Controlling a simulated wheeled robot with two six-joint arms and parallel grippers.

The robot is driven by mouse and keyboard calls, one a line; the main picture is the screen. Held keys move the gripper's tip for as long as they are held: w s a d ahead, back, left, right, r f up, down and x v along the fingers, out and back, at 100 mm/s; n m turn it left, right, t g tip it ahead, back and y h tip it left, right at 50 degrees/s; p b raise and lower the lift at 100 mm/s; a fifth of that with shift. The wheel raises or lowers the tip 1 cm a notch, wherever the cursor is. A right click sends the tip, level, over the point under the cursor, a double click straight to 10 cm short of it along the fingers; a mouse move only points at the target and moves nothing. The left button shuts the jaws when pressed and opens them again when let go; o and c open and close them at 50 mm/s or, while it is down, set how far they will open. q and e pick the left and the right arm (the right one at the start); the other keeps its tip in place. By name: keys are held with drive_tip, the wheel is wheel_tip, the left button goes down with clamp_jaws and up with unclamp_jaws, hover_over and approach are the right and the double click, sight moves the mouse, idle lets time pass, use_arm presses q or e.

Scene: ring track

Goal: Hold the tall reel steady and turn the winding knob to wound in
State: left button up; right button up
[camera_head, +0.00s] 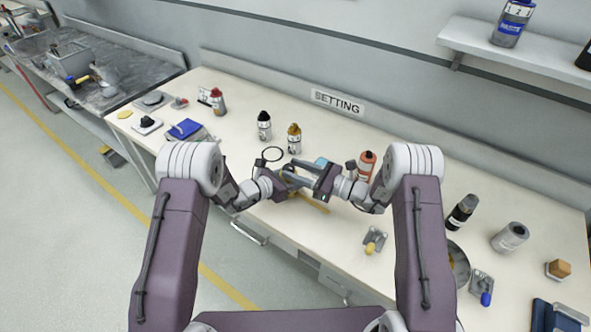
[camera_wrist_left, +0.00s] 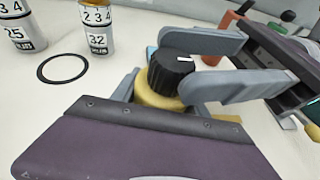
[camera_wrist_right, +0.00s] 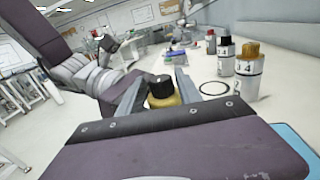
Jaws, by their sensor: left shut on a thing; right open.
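The tall reel (camera_wrist_left: 158,98) has a yellow body and a black ribbed winding knob (camera_wrist_left: 172,75) with a white mark on top; the mark points to the right in the left wrist view. In the head view the grippers mostly hide the reel. My left gripper (camera_head: 287,184) is shut on the yellow body, below the knob. My right gripper (camera_head: 304,176) is open, coming in from the right, with its grey fingers on either side of the knob (camera_wrist_right: 161,85). Whether the fingers touch the knob I cannot tell.
A black ring (camera_head: 273,154) lies behind the grippers, near a black-capped bottle (camera_head: 264,127) and a yellow-capped bottle (camera_head: 294,139). An orange bottle (camera_head: 366,163) stands close to my right wrist. A SETTING sign (camera_head: 337,103) is on the wall behind.

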clamp_jaws()
drive_tip(key=shift+s+a+m+t+h, duration=0.15)
drive_tip(key=shift+m+t+h, duration=0.6)
drive_tip(key=shift+t, duration=0.3)
drive_tip(key=shift+s+a+m+t+h, duration=0.1)
drive_tip(key=shift+m+t+h, duration=0.55)
drive_tip(key=shift+m+t, duration=0.3)
unclamp_jaws()
drive_tip(key=shift+n, duration=0.3)
